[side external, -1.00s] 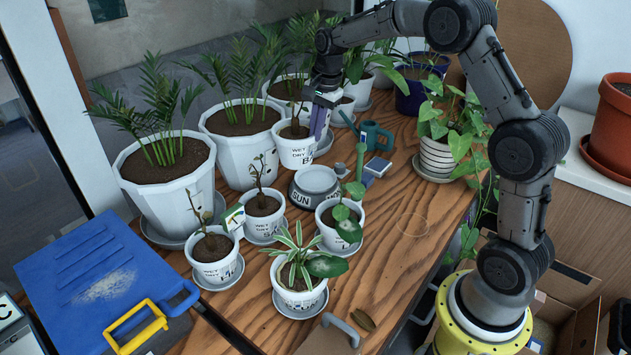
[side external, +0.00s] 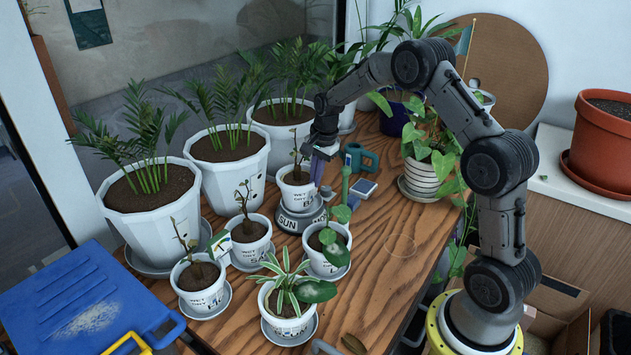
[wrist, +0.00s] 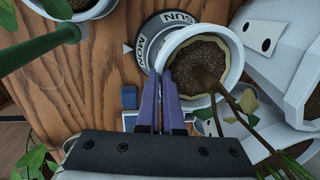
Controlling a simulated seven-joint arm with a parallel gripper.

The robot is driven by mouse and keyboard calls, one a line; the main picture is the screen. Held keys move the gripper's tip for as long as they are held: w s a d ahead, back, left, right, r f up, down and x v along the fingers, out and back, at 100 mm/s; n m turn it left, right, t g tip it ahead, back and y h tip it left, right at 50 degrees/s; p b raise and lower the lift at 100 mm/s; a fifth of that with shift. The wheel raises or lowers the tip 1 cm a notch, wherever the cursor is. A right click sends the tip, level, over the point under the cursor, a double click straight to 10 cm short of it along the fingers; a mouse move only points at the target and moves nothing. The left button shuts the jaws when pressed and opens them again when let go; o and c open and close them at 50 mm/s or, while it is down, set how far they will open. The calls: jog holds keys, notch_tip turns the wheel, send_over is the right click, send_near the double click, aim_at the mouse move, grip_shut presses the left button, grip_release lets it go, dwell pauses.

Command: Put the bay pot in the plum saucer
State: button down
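A small white pot (side external: 295,194) with a dark label, only partly legible and starting with B, holds soil and a thin bare-stemmed seedling. My gripper (side external: 322,163) is shut on its right rim. In the wrist view my gripper (wrist: 160,90) has its purple fingers close together at the rim of the pot (wrist: 232,50). The pot is upright and overlaps the round grey dial stand (side external: 290,223) marked SUN; I cannot tell if it touches it. Several grey saucers lie under other small pots, such as the front saucer (side external: 270,334).
Several small potted plants, including a front variegated one (side external: 288,303), stand close by. Large white palm pots (side external: 150,222) line the left. A teal watering can (side external: 362,158) and a trailing plant (side external: 422,178) stand to the right. The wood tabletop (side external: 390,250) is clear at front right.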

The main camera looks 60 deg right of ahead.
jog(key=shift+f, duration=0.5)
jog(key=c, duration=1.1)
grip_release()
jog(key=shift+f, duration=0.1)
jog(key=shift+o, duration=0.2)
